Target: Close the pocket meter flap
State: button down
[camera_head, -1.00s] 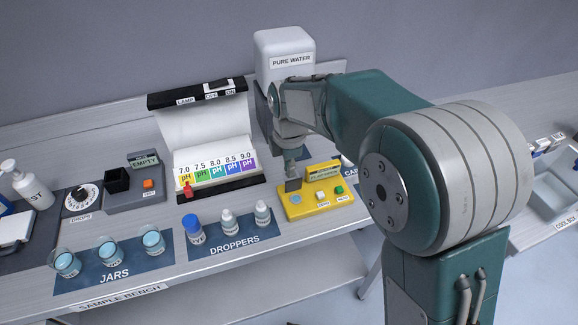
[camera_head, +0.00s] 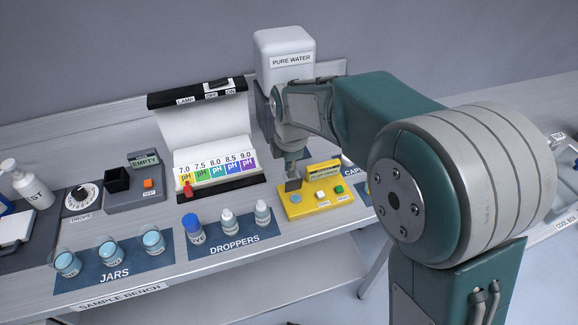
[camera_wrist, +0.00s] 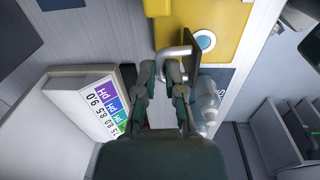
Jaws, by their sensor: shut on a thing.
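The yellow pocket meter (camera_head: 328,207) sits on the bench, with a round blue-white well (camera_wrist: 205,41) at one end. Its dark flap (camera_head: 293,185) stands raised beside the well; the flap shows edge-on in the wrist view (camera_wrist: 193,42). A pale loop handle (camera_wrist: 170,51) sticks out from the flap. My gripper (camera_wrist: 162,72) has its two fingers at this handle and is shut on it. In the head view my gripper (camera_head: 290,168) is just behind the flap, partly hidden. The exact finger contact is hard to see.
White and green buttons (camera_head: 339,189) are on the meter. A pH colour chart (camera_head: 217,165) in a lamp box stands to its left. Dropper bottles (camera_head: 229,221) are at the front left, and the pure water dispenser (camera_head: 286,62) is behind.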

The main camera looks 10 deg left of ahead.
aim_at(295, 184)
jog(key=shift+s+d+r+t+y, duration=0.2)
jog(key=shift+s+t+y, duration=0.15)
jog(key=shift+t, duration=0.25)
jog(key=shift+s+d+r+t+y, duration=0.1)
jog(key=shift+s+d+t+y, duration=0.1)
jog(key=shift+s+t+y, duration=0.3)
jog(key=shift+s+d+f+t+y, duration=0.1)
jog(key=shift+s+d+t+y, duration=0.15)
jog(key=shift+t, duration=0.35)
jog(key=shift+s+d+f+t+y, duration=0.1)
jog(key=shift+s+d+t+y, duration=0.1)
jog(key=shift+t, duration=0.4)
jog(key=shift+s+d+f+t+y, duration=0.2)
jog(key=shift+s+t+y, duration=0.45)
jog(key=shift+t, duration=0.35)
jog(key=shift+s+d+f+t+y, duration=0.15)
jog(key=shift+d+t+y, duration=0.15)
jog(key=shift+t, duration=0.2)
jog(key=shift+s+d+f+t+y, duration=0.1)
jog(key=shift+s+f+t+y, duration=0.1)
jog(key=shift+t+y, duration=0.2)
jog(key=shift+s+d+f+t+y, duration=0.1)
jog(key=shift+s+t+y, duration=0.15)
jog(key=shift+t, duration=0.25)
jog(key=c, duration=1)
grip_release()
jog(key=shift+w+a, duration=0.1)
jog(key=shift+c, duration=0.2)
